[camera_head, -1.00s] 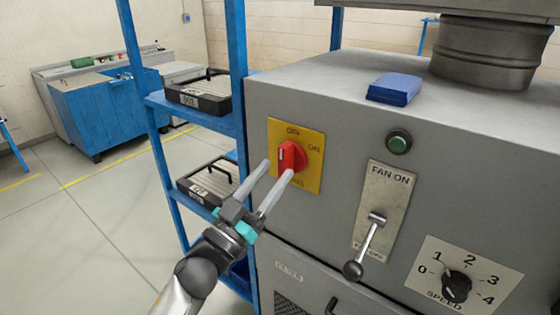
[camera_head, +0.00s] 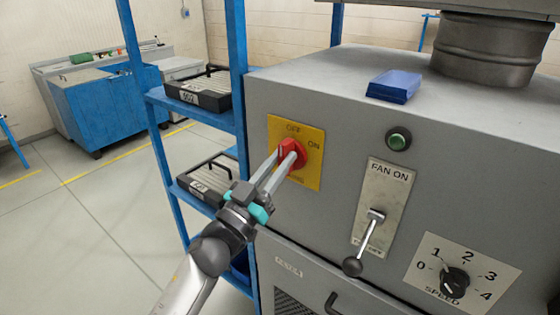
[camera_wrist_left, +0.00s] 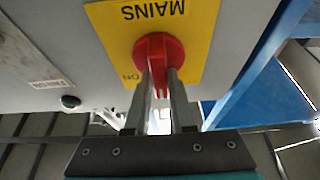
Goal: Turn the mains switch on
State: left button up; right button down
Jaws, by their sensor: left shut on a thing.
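The mains switch is a red rotary knob (camera_head: 292,153) on a yellow plate (camera_head: 312,172) marked OFF at the top and ON at the right. My left gripper (camera_head: 284,158) is shut on the red knob, with one finger on each side of its raised grip. In the left wrist view, the red knob (camera_wrist_left: 158,60) sits between the two fingers of the left gripper (camera_wrist_left: 160,85), under the word MAINS on the yellow plate (camera_wrist_left: 205,18). The fingers partly hide the knob and plate in the head view. My right gripper is in neither view.
On the grey cabinet are a green button (camera_head: 398,139), a fan lever (camera_head: 366,240) pointing down and a speed dial (camera_head: 455,283). A blue pad (camera_head: 394,86) lies on top. A blue shelf post (camera_head: 240,110) stands close left of the cabinet; floor beyond is clear.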

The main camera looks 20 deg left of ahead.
pick_arm(q)
grip_shut()
jog(key=shift+m, duration=0.5)
jog(key=m+h, duration=0.1)
jog(key=m, duration=0.1)
jog(key=m+g+h+p, duration=0.1)
jog(key=m+h, duration=0.1)
jog(key=m, duration=0.1)
jog(key=shift+g, duration=0.3)
jog(key=shift+d+f+m+g+h+p, duration=0.1)
jog(key=shift+m+g+h+p, duration=0.15)
jog(key=shift+m+g+p, duration=1.7)
jog(key=shift+m+g+h+p, duration=0.15)
jog(key=shift+m+p, duration=0.45)
jog(key=shift+m, duration=2.9)
jog(key=shift+d+f+m+g+h+p, duration=0.1)
jog(key=shift+m+g+h+p, duration=0.2)
jog(key=shift+m+g+p, duration=1.65)
jog(key=shift+m+t+b, duration=0.6)
jog(key=shift+m+t, duration=0.4)
jog(key=shift+t, duration=0.05)
